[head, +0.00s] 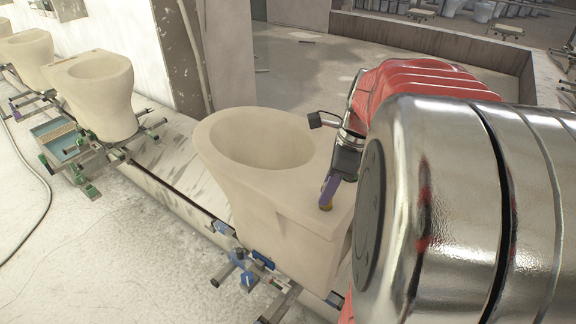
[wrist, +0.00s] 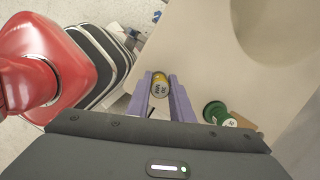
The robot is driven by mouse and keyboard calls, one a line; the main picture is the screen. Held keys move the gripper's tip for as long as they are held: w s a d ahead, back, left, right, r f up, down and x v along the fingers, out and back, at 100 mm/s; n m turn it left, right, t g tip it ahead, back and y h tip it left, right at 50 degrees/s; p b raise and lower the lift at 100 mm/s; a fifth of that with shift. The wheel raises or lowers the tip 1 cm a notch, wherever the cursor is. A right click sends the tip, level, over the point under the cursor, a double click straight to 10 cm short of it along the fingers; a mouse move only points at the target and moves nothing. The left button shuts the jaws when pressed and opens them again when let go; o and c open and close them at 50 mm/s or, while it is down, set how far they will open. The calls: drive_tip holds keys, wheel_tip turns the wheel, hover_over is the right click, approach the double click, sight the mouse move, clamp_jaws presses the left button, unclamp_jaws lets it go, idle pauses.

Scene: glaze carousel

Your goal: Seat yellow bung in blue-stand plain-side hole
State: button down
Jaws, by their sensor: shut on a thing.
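In the head view my gripper (head: 328,194) points down at the flat deck of a beige unglazed toilet bowl (head: 265,195), with the bung (head: 326,207) at the deck surface. I cannot tell whether it is in a hole or just above one; the hole itself is hidden. The bowl rests on the blue stand (head: 240,262). A green bung (wrist: 217,113) is on the deck right of my fingers in the wrist view.
A small brown piece (wrist: 245,122) lies beside the green bung. Another bowl (head: 97,92) stands on a green stand (head: 75,185) at the left, with more bowls beyond. A pillar (head: 178,50) rises behind. The floor at lower left is mostly clear.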

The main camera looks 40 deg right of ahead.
drive_tip(key=shift+x, duration=0.9)
drive_tip(key=shift+s+d+f, duration=0.15)
drive_tip(key=c, duration=1.6)
unclamp_jaws()
drive_tip(key=shift+o, duration=0.2)
drive_tip(key=v, duration=1.2)
